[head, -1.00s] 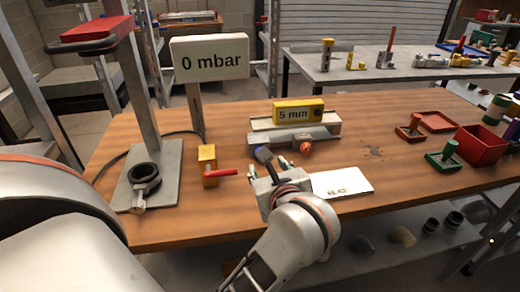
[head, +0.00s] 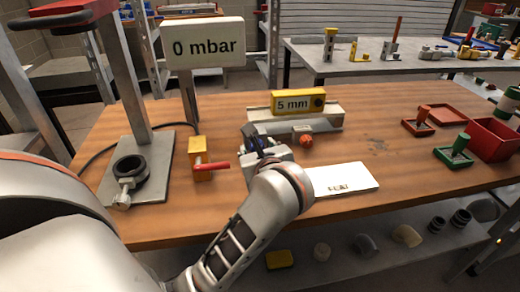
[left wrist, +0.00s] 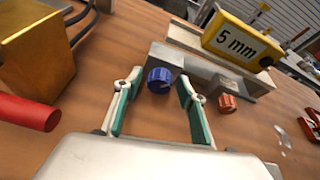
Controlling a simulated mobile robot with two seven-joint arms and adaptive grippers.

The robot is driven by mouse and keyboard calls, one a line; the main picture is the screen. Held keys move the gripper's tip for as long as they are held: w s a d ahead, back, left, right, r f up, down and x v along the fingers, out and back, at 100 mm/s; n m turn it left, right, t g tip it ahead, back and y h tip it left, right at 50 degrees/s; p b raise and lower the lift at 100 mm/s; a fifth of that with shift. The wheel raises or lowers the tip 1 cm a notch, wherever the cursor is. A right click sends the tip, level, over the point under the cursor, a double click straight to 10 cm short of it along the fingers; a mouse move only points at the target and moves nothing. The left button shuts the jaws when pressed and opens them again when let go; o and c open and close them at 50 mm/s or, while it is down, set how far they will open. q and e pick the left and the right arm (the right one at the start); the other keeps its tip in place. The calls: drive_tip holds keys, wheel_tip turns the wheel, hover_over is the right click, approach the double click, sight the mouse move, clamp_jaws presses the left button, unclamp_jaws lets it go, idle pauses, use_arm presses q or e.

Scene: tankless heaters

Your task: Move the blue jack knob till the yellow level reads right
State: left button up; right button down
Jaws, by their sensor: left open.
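The yellow level (head: 298,101) lies on a grey beam and reads "5 mm"; it also shows in the left wrist view (left wrist: 240,42). Below it is a grey jack block (left wrist: 205,72) with a blue knob (left wrist: 159,79) at its left and an orange knob (left wrist: 227,103) at its right. The orange knob also shows in the head view (head: 305,140). My left gripper (left wrist: 159,84) is open, its green-padded fingers on either side of the blue knob, with gaps showing. In the head view the gripper (head: 262,148) largely hides the blue knob. My right gripper is out of view.
A brass block with a red handle (head: 212,167) stands left of the gripper. A white card (head: 343,179) lies to its right. A "0 mbar" sign (head: 205,45) stands behind. Red and green stamp-like pieces and a red box (head: 492,140) are at the right.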

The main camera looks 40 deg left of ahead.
use_arm(q)
drive_tip(key=c, duration=1.1)
drive_tip(key=shift+d+r+p, duration=0.1)
drive_tip(key=shift+r+p, duration=0.2)
drive_tip(key=shift+p, duration=0.25)
drive_tip(key=shift+r+m+g+y+p, duration=0.15)
drive_tip(key=shift+m+g+y+p, duration=0.2)
drive_tip(key=shift+m+p, duration=0.2)
drive_tip(key=shift+d+m+g+p, duration=0.1)
drive_tip(key=shift+m+g+p, duration=0.15)
drive_tip(key=shift+m+p, duration=0.25)
drive_tip(key=shift+w+m+g+y+p, duration=0.1)
drive_tip(key=shift+m+g+y+p, duration=0.2)
drive_tip(key=shift+m+y+p, duration=0.3)
drive_tip(key=shift+f+m, duration=0.25)
drive_tip(key=shift+f, duration=0.2)
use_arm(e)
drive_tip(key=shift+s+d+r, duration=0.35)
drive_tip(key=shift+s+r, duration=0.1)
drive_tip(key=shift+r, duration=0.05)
